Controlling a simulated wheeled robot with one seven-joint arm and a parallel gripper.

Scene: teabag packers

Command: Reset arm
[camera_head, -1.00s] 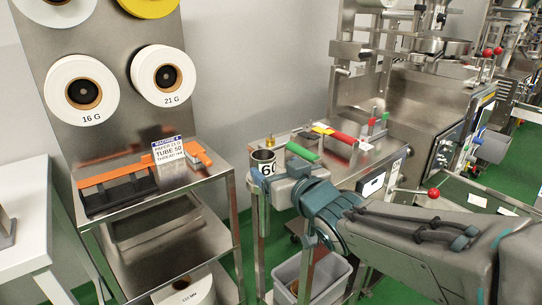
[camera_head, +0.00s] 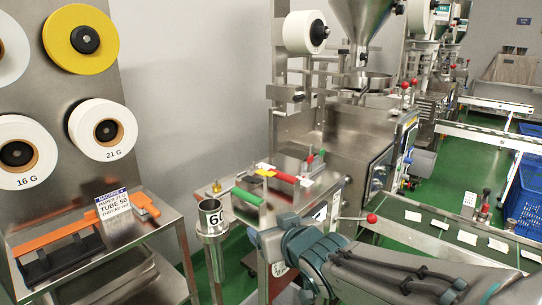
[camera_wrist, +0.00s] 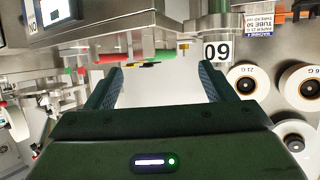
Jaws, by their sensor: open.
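My gripper (camera_wrist: 160,82) is open, with its two dark fingers apart and nothing between them in the wrist view. In the head view, my gripper (camera_head: 265,237) is partly seen at the end of my grey arm, right of the metal tube. The metal tube marked 60 (camera_head: 212,218) stands upright at the left end of the machine's front bench, apart from my gripper. It also shows upside down in the wrist view (camera_wrist: 217,50), beyond the fingers.
A steel rack with paper rolls (camera_head: 102,130) and an orange-handled tool (camera_head: 45,238) stands at left. The bench holds green- and red-handled tools (camera_head: 247,196). A red-knobbed lever (camera_head: 371,218) juts out near my arm. A conveyor (camera_head: 450,235) runs at right.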

